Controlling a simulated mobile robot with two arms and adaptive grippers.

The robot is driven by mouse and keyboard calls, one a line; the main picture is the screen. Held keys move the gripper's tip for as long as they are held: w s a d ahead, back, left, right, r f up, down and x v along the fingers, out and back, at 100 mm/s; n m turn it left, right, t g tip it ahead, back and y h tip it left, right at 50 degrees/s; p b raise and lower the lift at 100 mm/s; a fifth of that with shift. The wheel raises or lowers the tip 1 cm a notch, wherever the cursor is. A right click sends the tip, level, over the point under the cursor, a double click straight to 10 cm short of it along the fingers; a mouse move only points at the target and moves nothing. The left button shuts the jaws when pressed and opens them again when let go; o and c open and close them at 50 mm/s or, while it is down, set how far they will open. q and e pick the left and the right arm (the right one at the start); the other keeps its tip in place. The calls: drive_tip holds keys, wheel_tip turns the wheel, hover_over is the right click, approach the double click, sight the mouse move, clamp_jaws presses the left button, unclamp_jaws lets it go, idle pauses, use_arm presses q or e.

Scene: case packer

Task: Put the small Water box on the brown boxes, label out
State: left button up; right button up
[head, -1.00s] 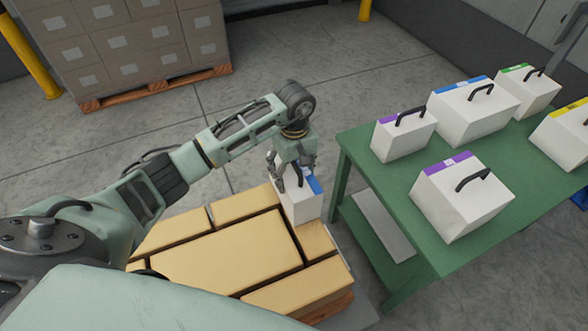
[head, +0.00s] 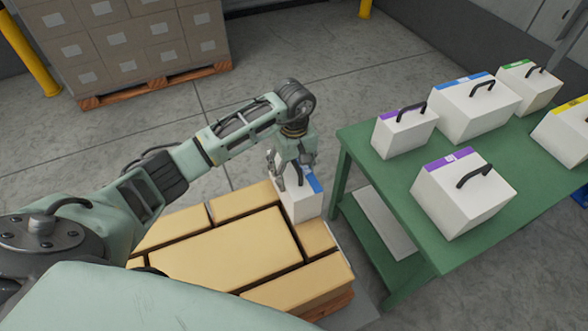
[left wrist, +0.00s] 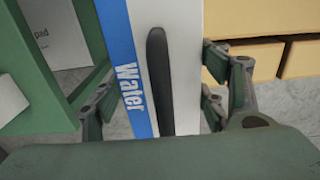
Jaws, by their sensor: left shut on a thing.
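The small Water box (head: 302,205) is white with a blue stripe along its top edge and a dark handle. My left gripper (head: 291,172) is shut on it from above. The box is upright at the far right corner of the brown boxes (head: 225,250); whether it rests on them or hangs just above is unclear. In the left wrist view, the Water box (left wrist: 184,60) shows its handle and the word "Water" on the blue band, between my left gripper's fingers (left wrist: 160,100). Brown boxes (left wrist: 262,70) lie to the right there. My right gripper is out of view.
A green table (head: 385,185) stands close on the right. It carries several white handled boxes, including a small purple-striped one (head: 403,135) and a larger purple-striped one (head: 455,205). A loaded pallet (head: 135,50) and a yellow post (head: 30,55) are behind. Grey floor between is clear.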

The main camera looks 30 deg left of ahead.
use_arm(q)
drive_tip(key=o, duration=1.9)
drive_tip(key=shift+o, duration=1.4)
wheel_tip(320, 180, up, 12)
drive_tip(key=shift+r, duration=0.1)
